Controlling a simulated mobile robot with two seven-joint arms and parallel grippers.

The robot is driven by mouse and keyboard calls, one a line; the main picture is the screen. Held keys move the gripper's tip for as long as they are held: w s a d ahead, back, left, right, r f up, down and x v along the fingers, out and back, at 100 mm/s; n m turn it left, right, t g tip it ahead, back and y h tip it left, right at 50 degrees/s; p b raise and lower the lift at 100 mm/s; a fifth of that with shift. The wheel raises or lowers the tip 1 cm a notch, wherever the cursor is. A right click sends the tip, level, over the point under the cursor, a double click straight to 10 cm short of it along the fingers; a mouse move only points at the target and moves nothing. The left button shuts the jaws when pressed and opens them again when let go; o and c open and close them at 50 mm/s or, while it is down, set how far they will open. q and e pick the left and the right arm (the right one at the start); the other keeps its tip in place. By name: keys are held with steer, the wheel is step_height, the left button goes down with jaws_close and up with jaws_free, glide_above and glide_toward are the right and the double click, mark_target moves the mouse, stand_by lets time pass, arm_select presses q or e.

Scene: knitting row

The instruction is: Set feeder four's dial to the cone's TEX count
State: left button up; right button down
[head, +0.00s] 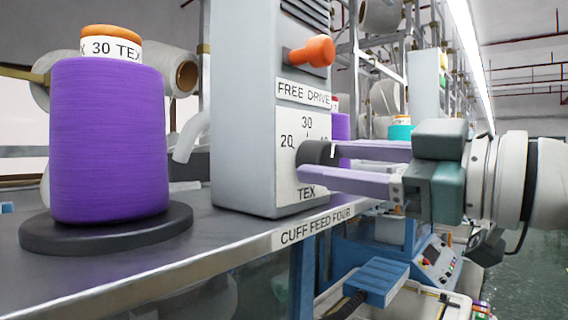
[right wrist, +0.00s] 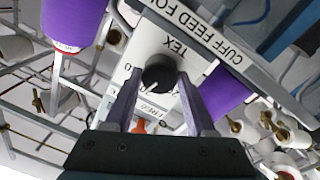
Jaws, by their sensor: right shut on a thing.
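A purple yarn cone (head: 107,140) stands upright at the left in the head view; the label (head: 108,48) at its top reads 30 TEX. Feeder four's grey housing (head: 240,110) carries a white TEX scale plate (head: 285,165), with 20 at the left and 30 at the top. The black dial (head: 314,152) sits on this plate. It also shows in the right wrist view (right wrist: 159,72). My right gripper (head: 312,166) is shut on the dial, one finger on each side. My left gripper is out of view.
An orange lever (head: 312,52) sticks out above the FREE DRIVE label (head: 303,93). The cone stands on a dark round base (head: 105,230) on the grey shelf (head: 190,245), whose front edge reads CUFF FEED FOUR.

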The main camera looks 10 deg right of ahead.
steer(key=shift+n, duration=1.2)
steer(key=shift+c, duration=1.1)
jaws_free()
steer(key=shift+d, duration=0.1)
